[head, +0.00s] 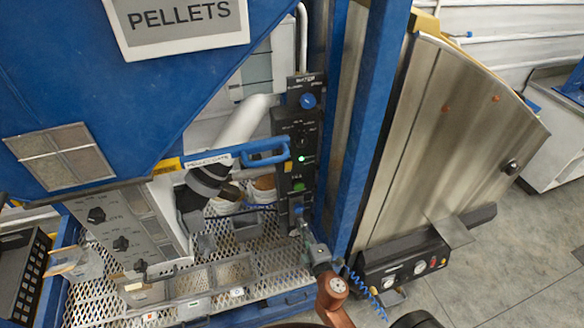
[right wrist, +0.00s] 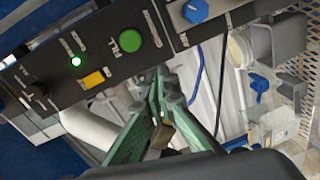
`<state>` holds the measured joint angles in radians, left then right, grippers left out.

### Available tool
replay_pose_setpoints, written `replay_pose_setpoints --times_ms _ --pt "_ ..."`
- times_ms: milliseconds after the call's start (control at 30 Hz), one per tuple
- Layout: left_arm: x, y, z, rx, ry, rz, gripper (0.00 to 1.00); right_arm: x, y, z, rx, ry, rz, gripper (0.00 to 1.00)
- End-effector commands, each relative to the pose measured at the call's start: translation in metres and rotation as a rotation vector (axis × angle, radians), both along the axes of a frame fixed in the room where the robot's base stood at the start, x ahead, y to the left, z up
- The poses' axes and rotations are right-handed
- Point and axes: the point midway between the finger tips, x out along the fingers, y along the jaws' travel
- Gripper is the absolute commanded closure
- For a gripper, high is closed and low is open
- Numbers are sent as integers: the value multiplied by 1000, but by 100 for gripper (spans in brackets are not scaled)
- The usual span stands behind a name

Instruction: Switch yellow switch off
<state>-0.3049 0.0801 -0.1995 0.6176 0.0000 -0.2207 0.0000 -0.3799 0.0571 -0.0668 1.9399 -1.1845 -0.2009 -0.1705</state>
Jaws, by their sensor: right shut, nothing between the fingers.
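The yellow switch (right wrist: 95,78) shows in the right wrist view on a dark control panel, between a lit green lamp (right wrist: 76,61) and a round green FILL button (right wrist: 130,40). My right gripper (head: 301,222) is at the panel's lower end in the head view. In the right wrist view its green fingers (right wrist: 163,76) are shut and empty, with tips below the FILL button and to the right of the yellow switch. My left gripper is not in view.
A blue knob (head: 308,101) tops the panel; another blue knob (right wrist: 195,11) shows in the right wrist view. A blue handle (head: 265,152) juts out left of the panel. The blue post (head: 367,115) is close on the right. A perforated metal deck (head: 262,262) lies below.

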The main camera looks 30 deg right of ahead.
Motion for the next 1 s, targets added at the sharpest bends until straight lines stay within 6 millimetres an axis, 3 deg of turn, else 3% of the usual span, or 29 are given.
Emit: replay_pose_setpoints --times_ms 33,100,233,333,700,867,1000 --pt "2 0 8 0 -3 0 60 -3 0 43 -50 -50 -4 100" --pt "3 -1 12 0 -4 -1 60 -7 2 83 -114 -101 -10 100" --pt "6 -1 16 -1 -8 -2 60 -14 3 125 -183 -155 -20 100" --pt "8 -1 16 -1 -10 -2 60 -16 4 134 -201 -168 -22 100" --pt "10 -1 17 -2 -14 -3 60 -13 3 134 -200 -168 -21 100" --pt "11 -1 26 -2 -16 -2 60 5 -1 139 -199 -169 -20 100" --pt "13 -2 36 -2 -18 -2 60 32 -7 144 -201 -170 -20 100"
